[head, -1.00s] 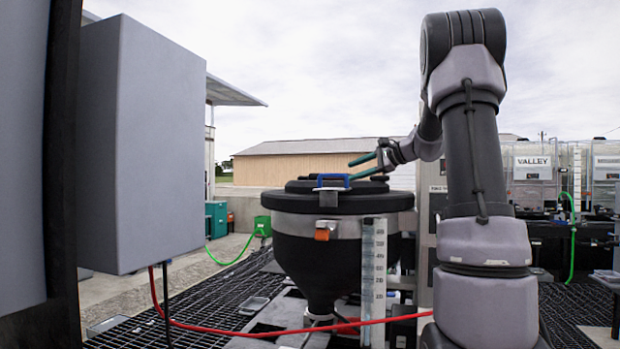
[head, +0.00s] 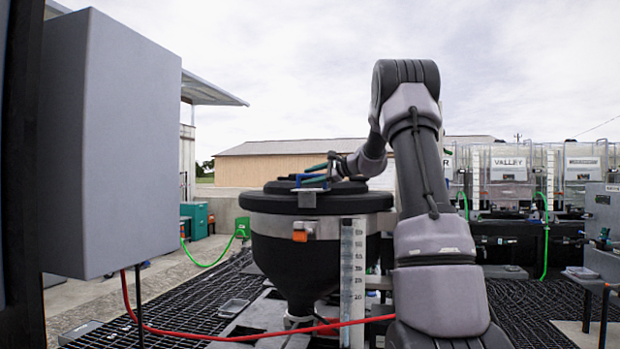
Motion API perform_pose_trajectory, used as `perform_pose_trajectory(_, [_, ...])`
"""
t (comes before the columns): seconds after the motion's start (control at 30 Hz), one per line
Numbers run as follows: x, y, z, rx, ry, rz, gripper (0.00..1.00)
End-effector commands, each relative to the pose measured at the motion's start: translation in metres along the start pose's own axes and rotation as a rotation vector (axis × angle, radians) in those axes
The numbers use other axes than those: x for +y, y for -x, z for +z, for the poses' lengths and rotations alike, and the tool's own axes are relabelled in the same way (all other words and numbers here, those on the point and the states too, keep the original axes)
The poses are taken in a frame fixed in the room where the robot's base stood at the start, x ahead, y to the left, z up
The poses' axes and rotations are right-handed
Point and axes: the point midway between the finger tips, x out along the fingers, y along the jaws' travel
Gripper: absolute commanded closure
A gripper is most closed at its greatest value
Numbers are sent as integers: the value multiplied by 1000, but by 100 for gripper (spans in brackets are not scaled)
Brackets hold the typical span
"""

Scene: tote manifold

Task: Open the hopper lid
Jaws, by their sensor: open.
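The black hopper (head: 300,268) stands in the middle of the head view, with its round black lid (head: 268,203) closed on top. A blue handle (head: 310,181) sits at the lid's near edge above a grey latch plate. An orange piece (head: 302,232) is on the grey band below. My gripper (head: 318,168), with green fingers, is at the lid top, just behind and above the blue handle. The fingers are open and nothing shows between them. Whether they touch the lid or handle I cannot tell.
A large grey box (head: 112,145) fills the left foreground. A red hose (head: 215,337) crosses low in front of the hopper. A clear graduated tube (head: 353,280) stands at its right. Clear totes (head: 508,172) stand at the far right. Dark grating covers the floor.

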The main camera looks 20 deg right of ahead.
Motion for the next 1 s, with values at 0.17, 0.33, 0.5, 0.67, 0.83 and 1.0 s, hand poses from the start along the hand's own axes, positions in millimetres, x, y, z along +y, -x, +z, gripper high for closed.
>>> perform_pose_trajectory(0.17, [0,-3,0,0,0,0,50])
perform_pose_trajectory(0.33, [0,-3,0,0,0,0,62])
perform_pose_trajectory(0.5, [0,-2,0,1,1,0,100])
perform_pose_trajectory(0.67, [0,-2,0,1,1,0,100])
perform_pose_trajectory(0.83, [0,-2,0,1,1,0,100])
perform_pose_trajectory(1.0, [0,-2,0,1,1,1,100])
